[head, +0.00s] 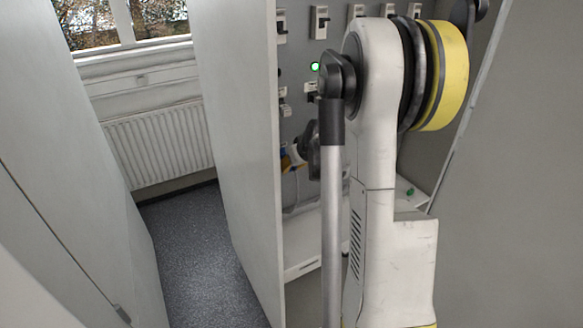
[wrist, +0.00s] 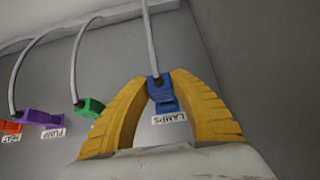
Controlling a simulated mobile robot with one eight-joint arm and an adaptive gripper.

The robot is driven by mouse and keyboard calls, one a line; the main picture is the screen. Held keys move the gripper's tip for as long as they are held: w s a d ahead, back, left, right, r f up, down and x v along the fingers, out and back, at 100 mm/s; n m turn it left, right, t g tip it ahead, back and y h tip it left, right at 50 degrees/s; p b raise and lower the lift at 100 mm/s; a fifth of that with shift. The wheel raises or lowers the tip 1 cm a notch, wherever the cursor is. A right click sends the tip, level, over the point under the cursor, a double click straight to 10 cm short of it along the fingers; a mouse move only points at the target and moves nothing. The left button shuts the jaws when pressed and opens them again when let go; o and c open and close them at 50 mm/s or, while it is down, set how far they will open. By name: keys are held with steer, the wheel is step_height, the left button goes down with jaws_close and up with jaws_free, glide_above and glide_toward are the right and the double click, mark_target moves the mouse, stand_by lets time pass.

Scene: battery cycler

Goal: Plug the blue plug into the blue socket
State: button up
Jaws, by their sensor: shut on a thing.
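The blue plug (wrist: 162,94) sits between the yellow fingers of my gripper (wrist: 160,78) in the wrist view, and the fingers are shut on it. A grey cable runs from the plug up to the top edge. Whether the plug touches the grey surface cannot be told. In the head view my arm hides much of the panel, and only a small yellow patch near its left edge may be my gripper. I cannot make out the blue socket in either view.
Beside my gripper are a green plug (wrist: 89,107), a purple plug (wrist: 40,118) and an orange one (wrist: 10,127), each on a grey cable. The grey panel (head: 296,110) carries switches and a lit green lamp (head: 315,67). A light partition (head: 235,130) stands to its left.

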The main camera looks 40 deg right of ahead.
steer(key=shift+w+d+b, duration=0.2)
steer(key=shift+w+b, duration=0.05)
steer(key=shift+w, duration=0.5)
steer(key=shift+w+d+b, duration=0.15)
steer(key=shift+w+b, duration=0.1)
steer(key=shift+w, duration=0.5)
stand_by(1.8)
steer(key=o, duration=0.9)
steer(key=v, duration=1.2)
steer(key=shift+s, duration=0.1)
